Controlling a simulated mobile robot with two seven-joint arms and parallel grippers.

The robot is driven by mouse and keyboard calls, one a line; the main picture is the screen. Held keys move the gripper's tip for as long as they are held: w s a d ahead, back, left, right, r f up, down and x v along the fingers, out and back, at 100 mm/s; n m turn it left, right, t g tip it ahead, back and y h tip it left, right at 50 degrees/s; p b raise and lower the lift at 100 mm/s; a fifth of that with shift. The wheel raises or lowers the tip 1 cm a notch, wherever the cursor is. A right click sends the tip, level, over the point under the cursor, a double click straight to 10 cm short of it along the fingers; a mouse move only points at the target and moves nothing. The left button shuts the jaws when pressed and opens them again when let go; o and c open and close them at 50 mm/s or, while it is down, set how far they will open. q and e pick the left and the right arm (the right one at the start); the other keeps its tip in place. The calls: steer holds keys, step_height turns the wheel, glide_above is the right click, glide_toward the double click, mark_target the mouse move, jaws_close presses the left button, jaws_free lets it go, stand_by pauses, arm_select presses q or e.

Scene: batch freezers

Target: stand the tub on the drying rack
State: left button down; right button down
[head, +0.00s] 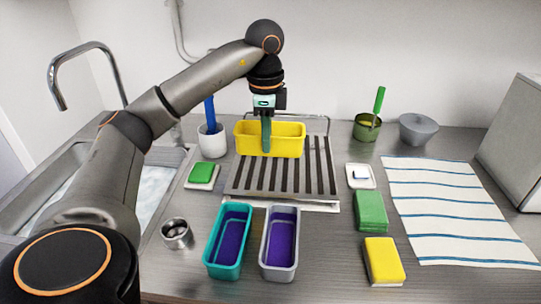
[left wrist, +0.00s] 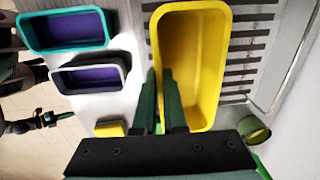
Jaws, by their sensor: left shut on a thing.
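The yellow tub (head: 285,140) is a long, open, empty box. It stands upright over the back part of the drying rack (head: 290,187), its long side across the slats. I cannot tell whether its base touches the rack. My left gripper (head: 266,145) comes down from above and is shut on the tub's front long wall. In the left wrist view the tub (left wrist: 190,60) shows from above, with the fingers (left wrist: 162,105) at that wall. A small dark arm-like shape at that view's left edge looks like my right gripper (left wrist: 62,117); its fingers are too small to judge.
A white cup with a blue brush (head: 211,140) and a green sponge on a dish (head: 202,173) stand left of the rack. Teal (head: 228,240) and grey (head: 280,242) tubs stand in front. A green cup (head: 367,128), sponges (head: 370,211) and a striped towel (head: 450,210) are right.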

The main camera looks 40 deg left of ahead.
arm_select(q)
steer(key=w+f, duration=0.1)
steer(key=w+a+f, duration=0.1)
steer(key=f, duration=0.1)
steer(key=w+a+f, duration=0.1)
steer(key=f, duration=0.1)
steer(key=shift+w+a, duration=0.1)
steer(key=shift+a, duration=0.1)
steer(key=shift+w+a+f, duration=0.1)
steer(key=shift+f, duration=0.8)
steer(key=shift+w+a+f, duration=0.1)
steer(key=shift+f, duration=0.8)
steer(key=shift+f, duration=0.1)
steer(key=c, duration=1)
jaws_free()
steer(key=r, duration=0.4)
steer(key=r+p, duration=0.1)
steer(key=r, duration=0.3)
steer(key=r+p, duration=0.1)
steer(key=r, duration=0.3)
steer(key=shift+s+d+r, duration=0.15)
steer(key=shift+s+d, duration=0.1)
steer(key=shift+s, duration=0.05)
